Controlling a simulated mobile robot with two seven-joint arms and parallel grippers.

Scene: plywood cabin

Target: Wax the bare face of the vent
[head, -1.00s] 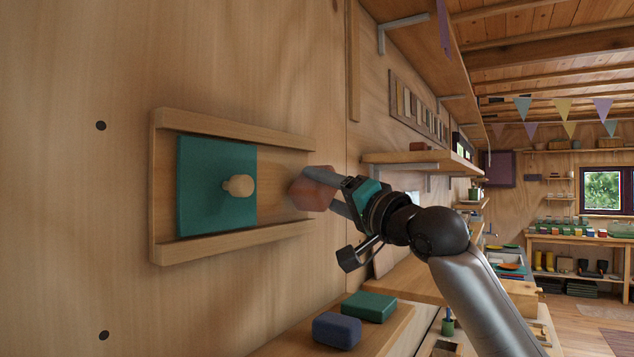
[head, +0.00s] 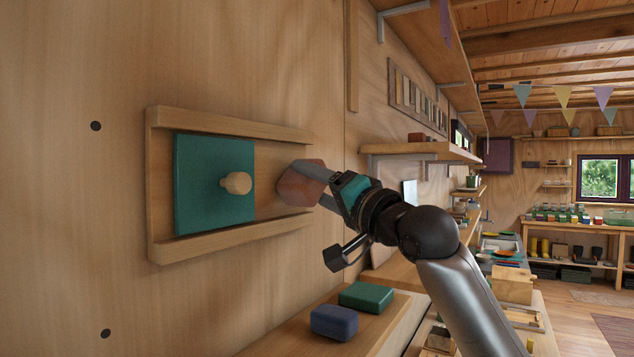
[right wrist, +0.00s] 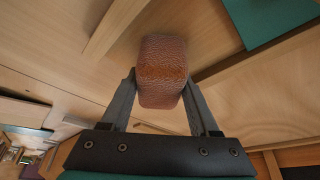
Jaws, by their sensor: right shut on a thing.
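The vent is a wooden frame (head: 225,122) on the plywood wall, with upper and lower rails and an open right end. A teal sliding panel (head: 205,205) with a round wooden knob (head: 237,183) covers its left part. The bare wooden face (head: 265,197) shows to the right of the panel. My right gripper (head: 326,190) is shut on a reddish-brown block (head: 296,184) at the right end of the bare face, between the rails. The block's textured side shows in the right wrist view (right wrist: 162,72). I cannot tell whether it touches the face. My left gripper is out of view.
Below, a wooden ledge (head: 290,335) carries a blue block (head: 334,322) and a green block (head: 366,297). A shelf (head: 420,151) juts from the wall beyond my right arm. Dark bolt heads dot the wall left of the vent.

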